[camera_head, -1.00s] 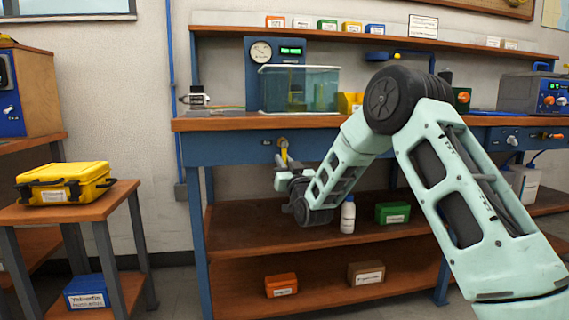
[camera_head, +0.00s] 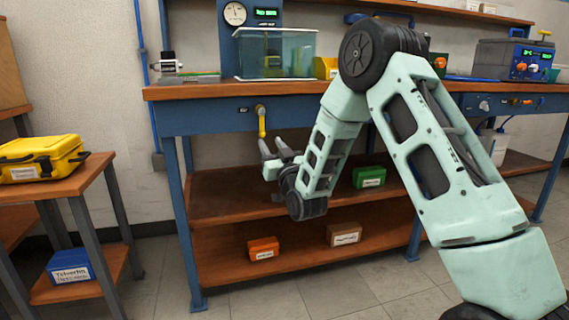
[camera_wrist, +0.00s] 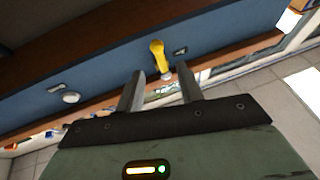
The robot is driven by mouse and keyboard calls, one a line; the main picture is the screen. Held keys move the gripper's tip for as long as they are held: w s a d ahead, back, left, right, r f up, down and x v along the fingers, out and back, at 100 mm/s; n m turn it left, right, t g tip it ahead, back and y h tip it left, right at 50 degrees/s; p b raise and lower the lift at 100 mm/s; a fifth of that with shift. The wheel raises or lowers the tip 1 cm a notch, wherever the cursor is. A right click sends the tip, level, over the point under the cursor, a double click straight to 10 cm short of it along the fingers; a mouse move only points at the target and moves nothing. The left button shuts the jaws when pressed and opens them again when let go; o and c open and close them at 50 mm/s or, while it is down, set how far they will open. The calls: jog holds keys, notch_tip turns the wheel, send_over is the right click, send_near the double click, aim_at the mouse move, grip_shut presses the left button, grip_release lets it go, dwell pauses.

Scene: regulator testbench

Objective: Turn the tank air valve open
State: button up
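The tank air valve is a small fitting on the blue front panel of the workbench, with a yellow lever (camera_head: 262,122) hanging straight down in the head view. The lever also shows in the wrist view (camera_wrist: 157,52), just beyond and between the fingertips. My gripper (camera_head: 275,148) is below the valve in the head view. In the wrist view my gripper (camera_wrist: 161,75) has its two fingers spread with a clear gap and nothing held. The lever looks apart from both fingers. The glass tank (camera_head: 275,55) stands on the bench above the valve.
The wooden bench top (camera_head: 210,91) overhangs the valve. A lower shelf (camera_head: 225,195) lies under my gripper, with a green box (camera_head: 369,177) on it. A yellow case (camera_head: 40,157) sits on a side table at left. Floor in front is clear.

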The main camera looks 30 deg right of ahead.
jog(key=v, duration=0.9)
jog(key=shift+p, duration=0.45)
jog(key=shift+s, duration=0.1)
jog(key=a+f+n+g+y, duration=0.25)
jog(key=a+g+y, duration=0.3)
jog(key=a, duration=0.75)
jog(key=s+a+f+n+g, duration=0.2)
jog(key=s+a+g, duration=0.4)
jog(key=s+a, duration=0.15)
jog(key=s+a+n+g+h, duration=0.15)
jog(key=s+g, duration=0.35)
jog(key=s, duration=0.8)
jog(key=s+a+n+g+h, duration=0.1)
jog(key=s+n+g, duration=0.35)
jog(key=s, duration=0.95)
notch_tip(320, 180, up, 38)
jog(key=m+g+p, duration=0.1)
jog(key=p, duration=3.7)
jog(key=shift+s+r+m+g+p, duration=0.2)
jog(key=shift+r+m+g+p, duration=0.1)
jog(key=shift+m+p, duration=0.1)
